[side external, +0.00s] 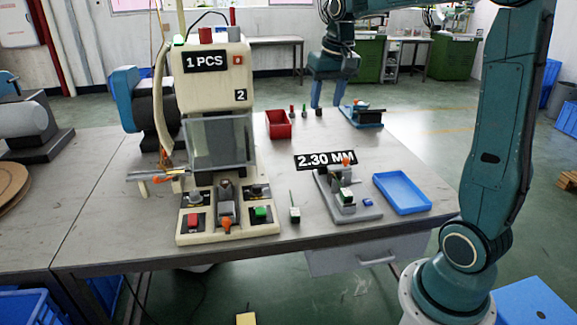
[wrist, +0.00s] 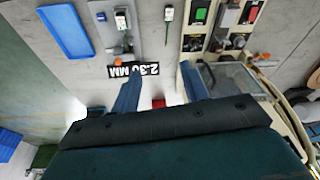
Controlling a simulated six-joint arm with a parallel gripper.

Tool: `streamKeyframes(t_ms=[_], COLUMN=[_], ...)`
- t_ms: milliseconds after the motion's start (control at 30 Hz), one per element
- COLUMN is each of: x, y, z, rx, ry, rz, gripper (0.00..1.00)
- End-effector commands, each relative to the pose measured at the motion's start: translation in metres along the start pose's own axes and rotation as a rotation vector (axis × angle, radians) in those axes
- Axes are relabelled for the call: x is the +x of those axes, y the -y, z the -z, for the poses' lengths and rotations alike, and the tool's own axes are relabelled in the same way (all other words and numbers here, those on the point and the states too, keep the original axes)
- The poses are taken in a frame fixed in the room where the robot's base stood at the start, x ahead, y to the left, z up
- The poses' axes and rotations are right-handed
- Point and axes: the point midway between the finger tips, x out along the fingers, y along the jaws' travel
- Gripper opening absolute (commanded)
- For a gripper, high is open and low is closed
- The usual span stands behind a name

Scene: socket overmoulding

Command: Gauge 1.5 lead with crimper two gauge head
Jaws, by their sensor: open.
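The crimper marked 2 (side external: 215,80) stands on the left of the table with a "1 PCS" display and a clear guard. A gauge stand (side external: 362,214) with a "2.30 MM" readout (side external: 326,161) stands right of it; it also shows in the wrist view (wrist: 133,50). A small white-and-green piece (side external: 346,196) sits on the stand. A lead with a white-and-green end (side external: 295,214) stands between crimper and gauge, also in the wrist view (wrist: 169,14). Which lead is 1.5 cannot be told. My gripper (side external: 328,106) is open and empty, behind the gauge, fingers pointing down.
A blue tray (side external: 402,194) lies right of the gauge. A red bin (side external: 279,125), small red (side external: 291,111) and green (side external: 304,111) pieces, and a blue fixture (side external: 366,117) are at the back. Buttons line the crimper's front base. The table between gauge and back fixture is mostly clear.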

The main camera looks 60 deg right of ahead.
Motion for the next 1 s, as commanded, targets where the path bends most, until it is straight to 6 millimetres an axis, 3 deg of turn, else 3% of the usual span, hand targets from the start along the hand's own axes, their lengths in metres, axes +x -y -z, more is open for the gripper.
streamKeyframes(t_ms=[200, 500, 800, 1000], x=[0.034, 0.089, 0.143, 0.157], y=[-0.038, -0.101, -0.164, -0.181], z=[0.046, 0.092, 0.114, 0.117], rx=[0.122, 0.284, 0.420, 0.455], ry=[0.057, 0.128, 0.188, 0.203], rz=[-0.027, -0.055, -0.073, -0.077], gripper=[0.45, 0.45, 0.45, 0.45])
